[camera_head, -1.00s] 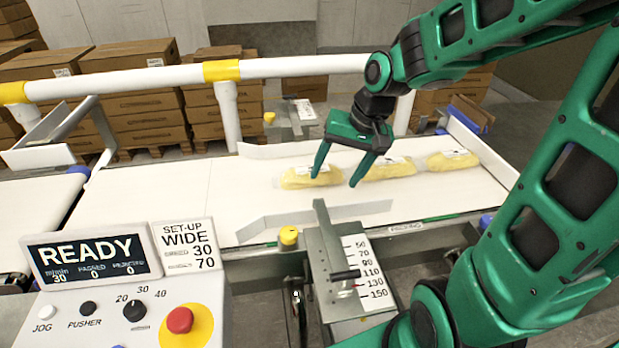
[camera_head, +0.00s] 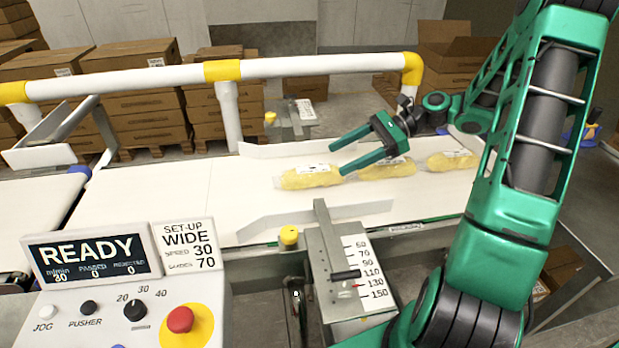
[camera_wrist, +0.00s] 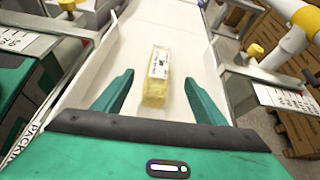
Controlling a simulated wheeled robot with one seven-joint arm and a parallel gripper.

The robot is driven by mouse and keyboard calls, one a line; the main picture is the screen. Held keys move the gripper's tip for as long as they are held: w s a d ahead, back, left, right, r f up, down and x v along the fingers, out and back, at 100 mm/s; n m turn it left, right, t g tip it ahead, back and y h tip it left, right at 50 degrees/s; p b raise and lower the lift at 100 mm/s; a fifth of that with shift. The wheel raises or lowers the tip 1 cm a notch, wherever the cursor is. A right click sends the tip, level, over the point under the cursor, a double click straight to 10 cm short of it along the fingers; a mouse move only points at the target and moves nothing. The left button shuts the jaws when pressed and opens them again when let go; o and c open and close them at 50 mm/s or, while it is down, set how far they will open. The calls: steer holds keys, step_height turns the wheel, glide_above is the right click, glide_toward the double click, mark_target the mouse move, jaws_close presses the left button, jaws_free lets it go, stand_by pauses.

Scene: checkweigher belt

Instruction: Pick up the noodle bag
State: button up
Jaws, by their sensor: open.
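Several clear noodle bags with yellow contents and white labels lie in a row along the white belt. The leftmost noodle bag (camera_head: 311,176) is near the gap between the guide rails; a second bag (camera_head: 386,168) and a third bag (camera_head: 452,160) lie to its right. My gripper (camera_head: 337,158) is open and empty, its fingers pointing left above the row, over the first two bags. In the wrist view, one noodle bag (camera_wrist: 158,76) lies ahead between the open green fingers (camera_wrist: 160,88), apart from them. The gripper partly covers the second bag in the head view.
White guide rails (camera_head: 315,219) flank the belt (camera_head: 170,190). A white and yellow pipe rail (camera_head: 300,66) runs behind it. The control panel (camera_head: 120,290) and a guide scale (camera_head: 352,280) stand in front. Stacked cartons (camera_head: 140,100) fill the back. The belt's left part is clear.

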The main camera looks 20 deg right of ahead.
mark_target(318, 167)
steer(key=shift+d+r+m+y, duration=0.1)
steer(key=shift+d+m+y, duration=0.2)
steer(key=shift+d+m, duration=0.15)
steer(key=x, duration=1)
steer(key=shift+a, duration=0.2)
steer(key=shift+c, duration=0.6)
steer(key=c, duration=1.2)
